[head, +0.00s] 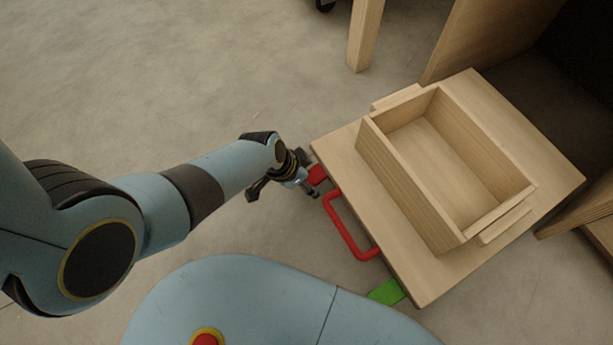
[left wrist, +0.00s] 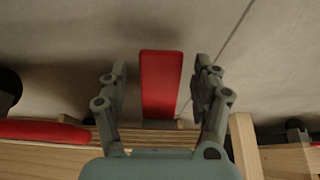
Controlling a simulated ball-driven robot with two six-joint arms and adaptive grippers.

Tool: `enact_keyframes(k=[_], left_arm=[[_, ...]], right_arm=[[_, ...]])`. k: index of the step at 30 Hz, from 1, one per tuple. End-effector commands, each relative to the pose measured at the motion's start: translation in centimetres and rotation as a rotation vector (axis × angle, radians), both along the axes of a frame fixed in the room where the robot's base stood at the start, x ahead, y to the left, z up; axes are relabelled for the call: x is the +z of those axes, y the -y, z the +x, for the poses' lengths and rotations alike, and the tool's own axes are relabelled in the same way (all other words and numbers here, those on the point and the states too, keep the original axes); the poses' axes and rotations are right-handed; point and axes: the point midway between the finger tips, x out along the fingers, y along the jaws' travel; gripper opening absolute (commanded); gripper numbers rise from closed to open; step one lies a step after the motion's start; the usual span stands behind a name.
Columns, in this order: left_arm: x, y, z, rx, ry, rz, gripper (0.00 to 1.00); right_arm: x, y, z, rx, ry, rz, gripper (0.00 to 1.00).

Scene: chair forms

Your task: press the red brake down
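The red brake (head: 317,174) is a small flat lever at the left corner of a low wooden platform (head: 420,290). In the left wrist view the red brake (left wrist: 161,84) sticks out from the wooden edge between my two fingers. My left gripper (head: 312,188) is at that corner, close to the brake and partly covering it. In the left wrist view my left gripper (left wrist: 162,85) is open, with a gap on both sides of the brake. I cannot tell whether it touches the brake. My right gripper is not in view.
A red handle (head: 345,232) and a green lever (head: 386,292) are on the platform's near edge. An open, empty-looking wooden box (head: 395,180) sits on the platform. Wooden furniture (head: 366,35) stands behind and to the right. The floor at left is clear.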

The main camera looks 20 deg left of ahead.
Motion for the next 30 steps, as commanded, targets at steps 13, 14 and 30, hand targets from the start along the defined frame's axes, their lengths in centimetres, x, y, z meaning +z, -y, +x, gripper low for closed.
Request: enact_keyframes(k=[13,14,30], left_arm=[[2.0,-0.6,-0.8,0.0,0.002,0.0,0.65],[2.4,-0.7,-0.9,0.0,0.002,0.0,0.65],[10.4,-3.0,-3.8,-0.001,-0.001,0.001,0.65]], right_arm=[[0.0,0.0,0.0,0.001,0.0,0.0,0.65],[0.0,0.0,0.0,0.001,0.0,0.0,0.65],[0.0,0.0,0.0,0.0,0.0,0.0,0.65]])
